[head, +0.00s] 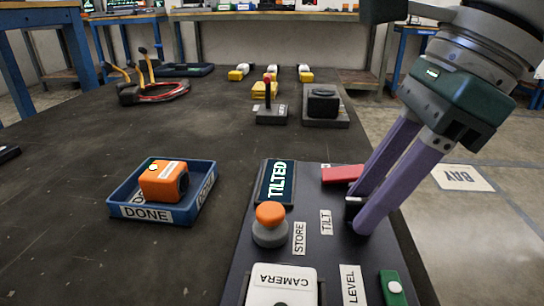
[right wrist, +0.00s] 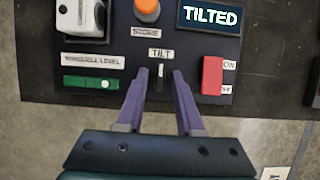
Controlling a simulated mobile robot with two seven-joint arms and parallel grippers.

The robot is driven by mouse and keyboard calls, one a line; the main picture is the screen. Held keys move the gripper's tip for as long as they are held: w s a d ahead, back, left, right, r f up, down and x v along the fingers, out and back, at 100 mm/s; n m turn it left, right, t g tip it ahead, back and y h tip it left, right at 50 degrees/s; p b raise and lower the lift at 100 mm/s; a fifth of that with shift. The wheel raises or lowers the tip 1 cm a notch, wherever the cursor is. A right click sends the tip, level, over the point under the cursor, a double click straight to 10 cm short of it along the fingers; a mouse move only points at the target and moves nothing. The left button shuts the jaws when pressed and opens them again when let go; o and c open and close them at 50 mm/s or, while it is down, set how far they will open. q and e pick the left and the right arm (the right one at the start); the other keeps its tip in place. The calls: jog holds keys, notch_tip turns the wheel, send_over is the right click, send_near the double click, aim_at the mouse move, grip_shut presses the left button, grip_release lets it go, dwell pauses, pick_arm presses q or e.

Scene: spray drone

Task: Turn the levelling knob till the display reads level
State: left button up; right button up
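The display (head: 277,182) on the dark control panel reads TILTED; it also shows in the right wrist view (right wrist: 212,16). My right gripper (head: 358,212) points down at the panel beside the TILT label (head: 326,222). In the right wrist view its two purple fingers (right wrist: 160,74) stand on either side of a small dark knob (right wrist: 160,80) below the TILT label. Some gap seems to show between fingers and knob, so the gripper looks open; contact cannot be made out. A green bar level (head: 393,288) sits near the LEVEL label. My left gripper is out of view.
The panel also carries a red switch (head: 342,174), an orange button (head: 270,214) by STORE and a white camera (head: 282,287). A blue DONE tray (head: 180,215) holding an orange block (head: 163,181) stands left. A black joystick box (head: 271,113) stands behind.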

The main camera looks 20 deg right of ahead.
grip_shut()
dwell(0.3)
jog(key=m+t, duration=0.1)
jog(key=m, duration=0.1)
jog(key=m+h, duration=0.1)
jog(key=m, duration=0.2)
jog(key=shift+s+a+t+b, duration=0.1)
jog(key=shift+t+b, duration=0.25)
jog(key=shift+t, duration=0.05)
jog(key=shift+o, duration=1)
grip_release()
jog(key=p+v, duration=0.3)
jog(key=v, duration=0.7)
jog(key=shift+a+p, duration=0.2)
jog(key=shift+p, duration=0.1)
